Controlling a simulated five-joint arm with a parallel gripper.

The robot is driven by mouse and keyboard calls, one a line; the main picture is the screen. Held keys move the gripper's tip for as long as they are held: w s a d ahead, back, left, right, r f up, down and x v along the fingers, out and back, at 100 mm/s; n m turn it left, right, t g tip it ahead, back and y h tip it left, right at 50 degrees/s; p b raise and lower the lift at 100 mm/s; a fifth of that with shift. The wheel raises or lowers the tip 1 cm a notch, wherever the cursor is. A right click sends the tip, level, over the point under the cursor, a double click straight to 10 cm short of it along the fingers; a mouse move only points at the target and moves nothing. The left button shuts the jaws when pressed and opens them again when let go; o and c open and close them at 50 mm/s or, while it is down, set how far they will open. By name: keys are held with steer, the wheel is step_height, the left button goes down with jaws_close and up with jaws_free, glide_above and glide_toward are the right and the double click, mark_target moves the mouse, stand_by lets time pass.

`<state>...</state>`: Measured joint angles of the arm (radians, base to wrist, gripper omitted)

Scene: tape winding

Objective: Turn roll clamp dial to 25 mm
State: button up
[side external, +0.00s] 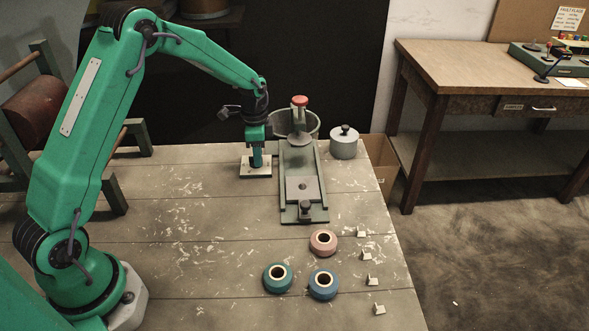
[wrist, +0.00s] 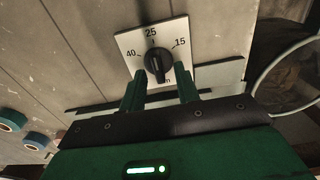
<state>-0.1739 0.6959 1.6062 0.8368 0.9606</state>
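The roll clamp dial is a black knob (wrist: 157,65) on a white plate (wrist: 128,42) marked 40, 25 and 15 in the wrist view. Gaps show between fingers and knob. In the side external view, my gripper (side external: 257,158) points down over the pale dial plate (side external: 248,173), and the knob is mostly hidden there.
A grey-green winding fixture (side external: 302,190) with a red-topped post (side external: 299,101) stands close to the right of my gripper. A lidded grey pot (side external: 344,143) is beyond it. Pink (side external: 323,242), green (side external: 278,278) and blue (side external: 323,285) tape rolls lie near the front. The table's left-middle is clear.

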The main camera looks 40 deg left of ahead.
step_height(320, 180, up, 7)
steer(key=shift+r, duration=0.4)
stand_by(0.5)
steer(key=shift+s+r, duration=0.1)
steer(key=shift+d+r, duration=0.1)
steer(key=shift+r, duration=0.1)
steer(key=s+d+r+n+t, duration=0.2)
steer(key=s+d+r+n, duration=0.25)
steer(key=s+r, duration=0.7)
steer(key=s+d+r+n+t, duration=0.1)
steer(key=s+d+n, duration=0.1)
steer(key=s, duration=0.6)
steer(key=s+d+r+n+t, duration=0.1)
steer(key=s+d+n+t, duration=0.1)
steer(key=s, duration=0.6)
steer(key=shift+s+r+t, duration=0.2)
steer(key=shift+s+t, duration=0.05)
steer(key=shift+t, duration=0.05)
